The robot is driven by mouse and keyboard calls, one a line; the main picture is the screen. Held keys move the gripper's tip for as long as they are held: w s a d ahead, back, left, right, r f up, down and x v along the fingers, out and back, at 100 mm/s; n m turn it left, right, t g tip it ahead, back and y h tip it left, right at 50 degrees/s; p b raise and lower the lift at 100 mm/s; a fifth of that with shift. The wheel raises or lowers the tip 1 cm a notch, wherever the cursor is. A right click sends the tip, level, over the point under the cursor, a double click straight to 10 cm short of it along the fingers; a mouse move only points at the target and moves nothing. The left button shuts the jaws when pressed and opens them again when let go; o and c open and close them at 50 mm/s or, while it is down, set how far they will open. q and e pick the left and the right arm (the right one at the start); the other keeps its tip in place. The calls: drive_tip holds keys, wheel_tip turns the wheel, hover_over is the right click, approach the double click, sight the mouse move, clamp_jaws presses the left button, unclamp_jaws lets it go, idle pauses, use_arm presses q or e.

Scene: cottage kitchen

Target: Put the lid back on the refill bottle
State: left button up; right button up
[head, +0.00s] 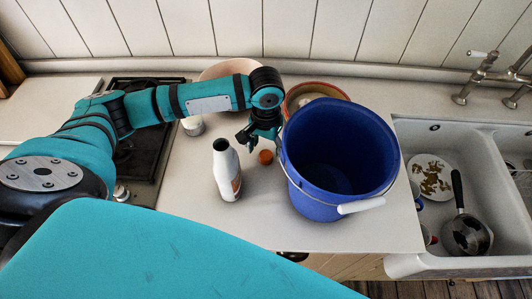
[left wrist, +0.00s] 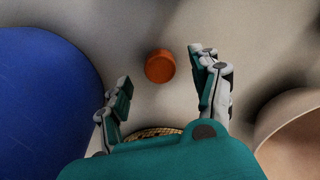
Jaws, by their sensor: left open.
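The refill bottle (head: 226,170) is white with a dark open mouth and an orange-brown label. It stands upright on the counter, left of the blue bucket. An orange lid (head: 266,157) lies on the counter between the bottle and the bucket. My left gripper (head: 260,139) is just above and behind the lid, pointing down. In the left wrist view the lid (left wrist: 160,66) shows beyond the open, empty fingers of my left gripper (left wrist: 165,88), apart from both. The bottle is not seen in the left wrist view. My right gripper is in neither view.
The blue bucket (head: 318,195) stands close right of the lid; it also shows in the left wrist view (left wrist: 42,100). Bowls (head: 228,69) stand behind my arm. A stove (head: 140,160) is at left. A sink (head: 445,265) at right holds a plate and a pan.

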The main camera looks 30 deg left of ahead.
sight(266, 157)
use_arm(q)
drive_tip(key=shift+f, duration=1.25)
drive_tip(key=shift+c, duration=0.5)
drive_tip(key=c, duration=0.7)
